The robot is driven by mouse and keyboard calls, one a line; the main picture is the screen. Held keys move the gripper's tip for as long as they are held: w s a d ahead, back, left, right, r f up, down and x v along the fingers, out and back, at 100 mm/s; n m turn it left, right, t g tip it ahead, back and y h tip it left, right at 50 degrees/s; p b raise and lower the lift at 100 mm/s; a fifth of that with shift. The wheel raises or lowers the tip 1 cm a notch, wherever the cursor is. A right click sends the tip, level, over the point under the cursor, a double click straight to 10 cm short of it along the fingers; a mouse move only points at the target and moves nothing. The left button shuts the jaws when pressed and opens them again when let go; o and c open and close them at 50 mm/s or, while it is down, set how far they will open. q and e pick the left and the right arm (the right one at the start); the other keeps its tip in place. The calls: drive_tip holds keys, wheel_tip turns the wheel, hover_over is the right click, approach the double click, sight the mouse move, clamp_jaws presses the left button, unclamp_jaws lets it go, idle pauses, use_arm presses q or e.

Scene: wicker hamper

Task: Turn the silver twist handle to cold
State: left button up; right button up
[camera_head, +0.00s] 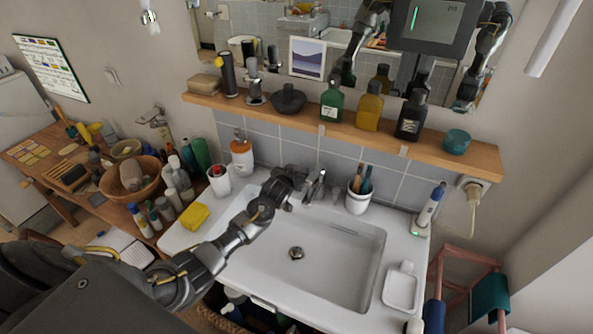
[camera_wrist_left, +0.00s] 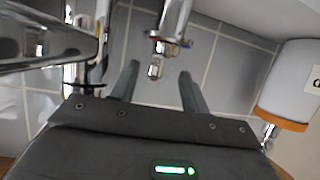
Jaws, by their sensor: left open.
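The silver tap (camera_head: 316,188) stands at the back of the white sink (camera_head: 345,281), and my left gripper (camera_head: 297,180) is just to its left. In the left wrist view, the fingers of my left gripper (camera_wrist_left: 158,86) are spread with nothing between the tips. A silver twist handle (camera_wrist_left: 156,64) with a red and blue ring shows just beyond and between the fingertips, apart from them as far as I can tell. A larger silver tap part (camera_wrist_left: 45,28) fills the upper left of that view. My right gripper shows in neither view directly.
A tumbler with brushes (camera_head: 358,201) stands right of the tap. A white and orange dispenser (camera_head: 242,158) stands left, also close on the right in the wrist view (camera_wrist_left: 296,80). A wooden shelf (camera_head: 470,150) with bottles overhangs the sink.

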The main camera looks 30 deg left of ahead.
use_arm(q)
clamp_jaws()
idle(0.3)
